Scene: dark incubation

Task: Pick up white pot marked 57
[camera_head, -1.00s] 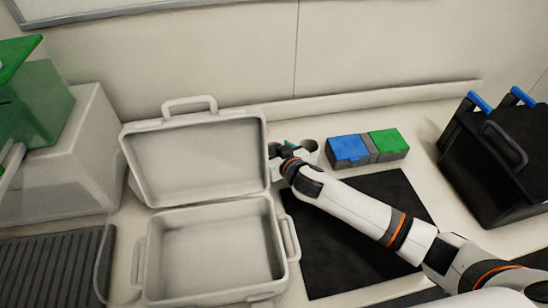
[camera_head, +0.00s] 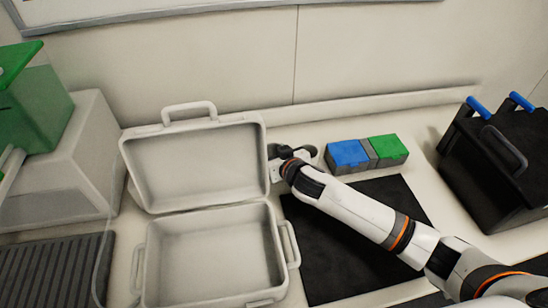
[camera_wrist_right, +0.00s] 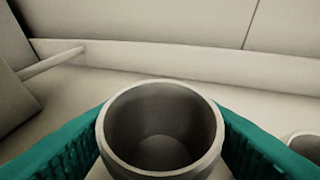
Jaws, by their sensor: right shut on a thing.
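My right gripper (camera_head: 283,151) is at the back of the counter, just right of the open white case's lid. In the right wrist view its two teal finger pads are shut on a pale round pot (camera_wrist_right: 162,130), one pad on each side. The pot is upright with its open mouth toward the camera, and it looks empty. No number shows on it, so I cannot read a 57. Part of a second pale pot (camera_wrist_right: 306,146) shows at the right edge of the wrist view. My left gripper is not in view.
The open white case (camera_head: 208,253) stands left of my right arm. A blue box (camera_head: 348,153) and a green box (camera_head: 388,148) sit right of the gripper. A black container (camera_head: 500,165) with blue handles stands at the far right. A black mat (camera_head: 335,245) lies under my arm.

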